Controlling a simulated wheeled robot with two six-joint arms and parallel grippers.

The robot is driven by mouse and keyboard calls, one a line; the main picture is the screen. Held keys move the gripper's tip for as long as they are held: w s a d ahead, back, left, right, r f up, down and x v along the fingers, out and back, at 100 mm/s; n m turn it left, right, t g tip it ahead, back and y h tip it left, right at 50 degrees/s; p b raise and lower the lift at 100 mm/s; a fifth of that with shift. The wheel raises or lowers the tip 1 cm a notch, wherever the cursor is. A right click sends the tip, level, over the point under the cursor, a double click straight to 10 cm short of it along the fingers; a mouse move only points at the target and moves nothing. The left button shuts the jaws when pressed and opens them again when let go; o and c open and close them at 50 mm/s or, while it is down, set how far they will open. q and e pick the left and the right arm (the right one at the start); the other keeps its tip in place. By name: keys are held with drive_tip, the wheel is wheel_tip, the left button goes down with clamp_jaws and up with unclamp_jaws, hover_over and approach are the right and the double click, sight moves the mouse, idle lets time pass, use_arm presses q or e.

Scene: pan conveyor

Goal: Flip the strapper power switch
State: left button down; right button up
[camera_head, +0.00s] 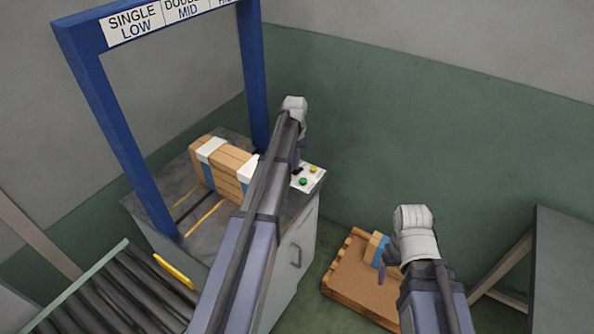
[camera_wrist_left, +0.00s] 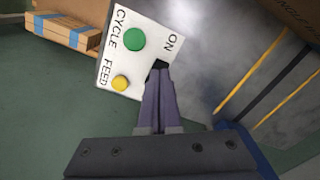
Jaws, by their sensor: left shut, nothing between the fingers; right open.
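The strapper's white control panel (camera_head: 307,187) sits on the corner of the grey machine top; it fills the upper middle of the left wrist view (camera_wrist_left: 112,68). It carries a green button (camera_wrist_left: 134,38), a yellow button (camera_wrist_left: 121,83) and the labels ON, CYCLE and FEED. A small black switch (camera_wrist_left: 157,65) beside ON is partly hidden by my left fingertips. My left gripper (camera_wrist_left: 158,76) is shut and empty, pointing down at the switch; contact cannot be told. In the head view my left gripper (camera_head: 297,163) is at the panel's edge. My right gripper (camera_head: 381,272) is open, away from the panel.
A blue arch (camera_head: 115,130) spans the strapper table, where a strapped stack of brown boxes (camera_head: 226,168) stands close to my left arm. A roller conveyor (camera_head: 110,300) lies lower left. A pallet (camera_head: 345,285) with a blue-banded box (camera_head: 376,247) is below my right gripper.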

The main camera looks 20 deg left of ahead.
sight(295, 172)
use_arm(q)
drive_tip(key=shift+f+b, duration=1.05)
idle(0.9)
drive_tip(key=shift+r, duration=0.2)
wheel_tip(295, 172, up, 7)
drive_tip(key=p, duration=0.7)
drive_tip(key=shift+f, duration=0.1)
drive_tip(key=s+d+m+y, duration=0.1)
drive_tip(key=s+d+m, duration=0.7)
drive_tip(key=s+d, duration=2)
drive_tip(key=shift+d, duration=0.2)
